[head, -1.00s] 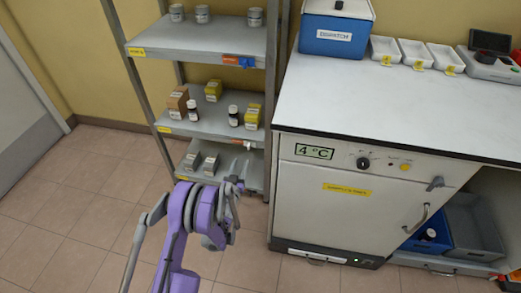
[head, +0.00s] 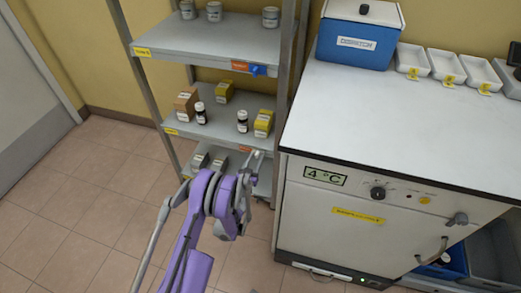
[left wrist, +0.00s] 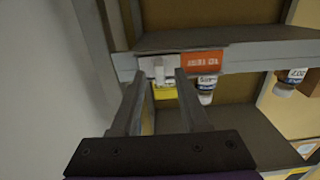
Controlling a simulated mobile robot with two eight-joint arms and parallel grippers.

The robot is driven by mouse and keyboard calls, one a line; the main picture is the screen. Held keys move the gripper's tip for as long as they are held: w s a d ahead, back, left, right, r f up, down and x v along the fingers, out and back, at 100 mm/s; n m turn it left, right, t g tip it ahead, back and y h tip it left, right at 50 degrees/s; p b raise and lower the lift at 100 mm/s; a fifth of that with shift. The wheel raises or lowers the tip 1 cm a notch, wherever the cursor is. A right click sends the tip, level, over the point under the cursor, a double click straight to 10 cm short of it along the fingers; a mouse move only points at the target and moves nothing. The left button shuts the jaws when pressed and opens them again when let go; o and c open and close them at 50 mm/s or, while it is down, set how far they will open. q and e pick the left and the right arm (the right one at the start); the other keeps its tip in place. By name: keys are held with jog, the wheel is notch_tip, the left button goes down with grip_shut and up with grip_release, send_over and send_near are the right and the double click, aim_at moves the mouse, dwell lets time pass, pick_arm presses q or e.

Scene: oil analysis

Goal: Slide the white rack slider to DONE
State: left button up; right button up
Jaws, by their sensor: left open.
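The white rack slider (left wrist: 158,68) sits on the front edge of the middle shelf (head: 205,136), beside an orange label (left wrist: 202,62). In the head view that label (head: 246,149) is at the right end of the shelf edge, and my gripper largely hides the slider there. My left gripper (left wrist: 160,76) is open, with its two fingertips either side of the white slider in the left wrist view. Whether they touch it I cannot tell. In the head view the left gripper (head: 254,160) is just below the right end of the middle shelf edge. My right gripper is not in view.
Bottles and boxes stand on the middle shelf, such as a dark bottle (head: 242,121). A blue slider (head: 258,71) is on the top shelf edge. A white cabinet (head: 350,215) stands close on the right. The tiled floor (head: 90,200) at left is clear.

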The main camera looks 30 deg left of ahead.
pick_arm(q)
jog(key=shift+w+a, duration=0.1)
jog(key=shift+w, duration=0.3)
jog(key=shift+s+r, duration=0.1)
jog(key=shift+c, duration=0.9)
grip_shut()
